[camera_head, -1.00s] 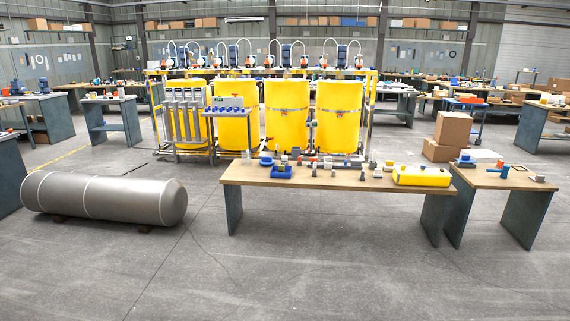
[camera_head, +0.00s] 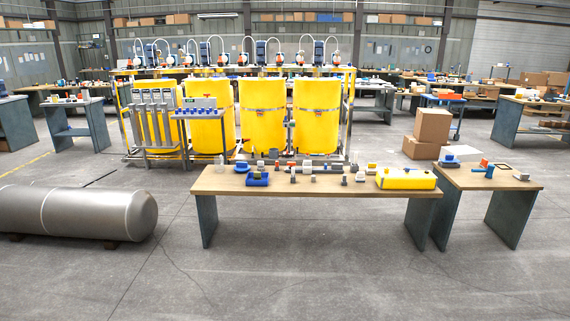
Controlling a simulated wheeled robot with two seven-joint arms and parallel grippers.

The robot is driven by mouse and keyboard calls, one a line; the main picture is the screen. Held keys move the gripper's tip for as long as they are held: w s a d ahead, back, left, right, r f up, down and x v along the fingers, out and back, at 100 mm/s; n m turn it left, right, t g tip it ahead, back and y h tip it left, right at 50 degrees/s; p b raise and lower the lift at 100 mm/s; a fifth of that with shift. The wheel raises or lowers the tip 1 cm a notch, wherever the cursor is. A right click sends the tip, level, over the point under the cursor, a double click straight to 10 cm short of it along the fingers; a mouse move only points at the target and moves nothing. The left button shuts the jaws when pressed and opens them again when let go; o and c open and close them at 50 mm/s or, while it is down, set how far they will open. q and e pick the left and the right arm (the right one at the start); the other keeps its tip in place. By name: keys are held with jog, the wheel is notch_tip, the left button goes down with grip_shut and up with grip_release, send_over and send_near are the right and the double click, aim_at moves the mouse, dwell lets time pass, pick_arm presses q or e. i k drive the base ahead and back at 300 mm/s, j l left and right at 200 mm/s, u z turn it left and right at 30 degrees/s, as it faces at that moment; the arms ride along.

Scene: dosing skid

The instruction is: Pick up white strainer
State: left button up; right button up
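A long wooden-topped workbench (camera_head: 280,187) stands ahead of me, with several small parts spread along its top. A small whitish part (camera_head: 360,177) lies right of the middle, and another pale upright part (camera_head: 219,164) stands near the left end. At this distance I cannot tell which part, if any, is the white strainer. Neither of my grippers is in view.
A blue bin (camera_head: 257,180) and a yellow case (camera_head: 406,179) sit on the bench. A second bench (camera_head: 515,183) adjoins on the right. A grey tank (camera_head: 85,212) lies at left; cardboard boxes (camera_head: 433,125) and yellow drums (camera_head: 264,120) stand behind. The floor in front is clear.

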aim_at(261, 167)
jog(key=i, duration=3.7)
jog(key=i+z, duration=0.25)
jog(key=i, duration=0.2)
jog(key=i+j+z, duration=0.2)
jog(key=i, duration=0.25)
